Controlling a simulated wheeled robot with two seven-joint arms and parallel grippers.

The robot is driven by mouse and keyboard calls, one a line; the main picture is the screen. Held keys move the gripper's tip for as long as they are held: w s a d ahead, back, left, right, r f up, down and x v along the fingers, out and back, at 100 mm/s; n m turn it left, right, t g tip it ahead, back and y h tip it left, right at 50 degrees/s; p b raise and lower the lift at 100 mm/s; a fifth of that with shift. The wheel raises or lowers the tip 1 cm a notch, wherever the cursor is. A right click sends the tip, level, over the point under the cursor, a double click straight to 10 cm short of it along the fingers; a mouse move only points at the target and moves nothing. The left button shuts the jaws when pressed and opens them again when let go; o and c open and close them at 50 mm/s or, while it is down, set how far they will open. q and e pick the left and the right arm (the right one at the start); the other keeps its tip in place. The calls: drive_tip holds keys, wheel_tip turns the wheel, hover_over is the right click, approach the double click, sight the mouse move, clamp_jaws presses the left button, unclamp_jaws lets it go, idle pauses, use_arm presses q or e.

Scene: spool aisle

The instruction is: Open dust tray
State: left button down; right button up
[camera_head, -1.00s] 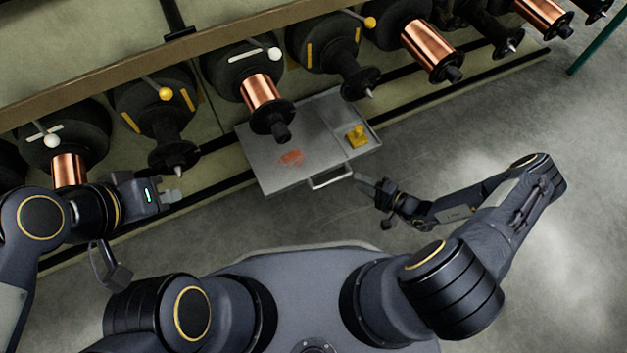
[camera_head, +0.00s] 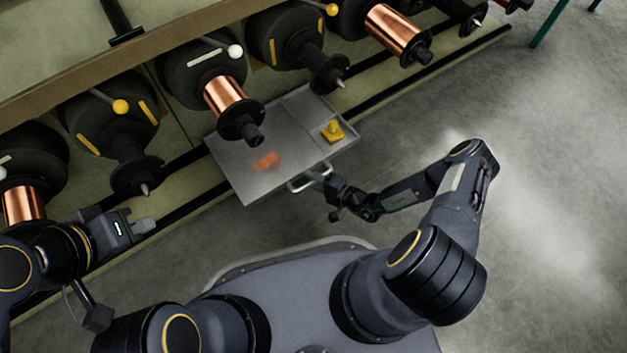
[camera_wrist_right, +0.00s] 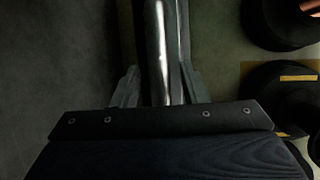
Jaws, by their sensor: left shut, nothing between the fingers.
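The dust tray (camera_head: 232,158) is a flat grey metal tray below the row of spools, with an orange-red patch (camera_head: 265,161) and a yellow block (camera_head: 332,131) in it. Its metal bar handle (camera_head: 296,186) is on the front edge. My right gripper (camera_head: 318,172) is at the right end of this handle. In the right wrist view, the handle bar (camera_wrist_right: 158,45) runs between the two spread fingers of my right gripper (camera_wrist_right: 157,88), with gaps beside it. My left gripper (camera_head: 146,226) is shut and empty, at the left, away from the tray.
Copper spools (camera_head: 225,95) and bare black spindles (camera_head: 132,172) stick out from the machine above and beside the tray. A dark rail (camera_head: 190,208) runs along the machine's foot. Open concrete floor (camera_head: 420,140) lies to the right. A teal post (camera_head: 548,25) stands at upper right.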

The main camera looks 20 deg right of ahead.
clamp_jaws()
drive_tip(key=shift+s+d, duration=0.1)
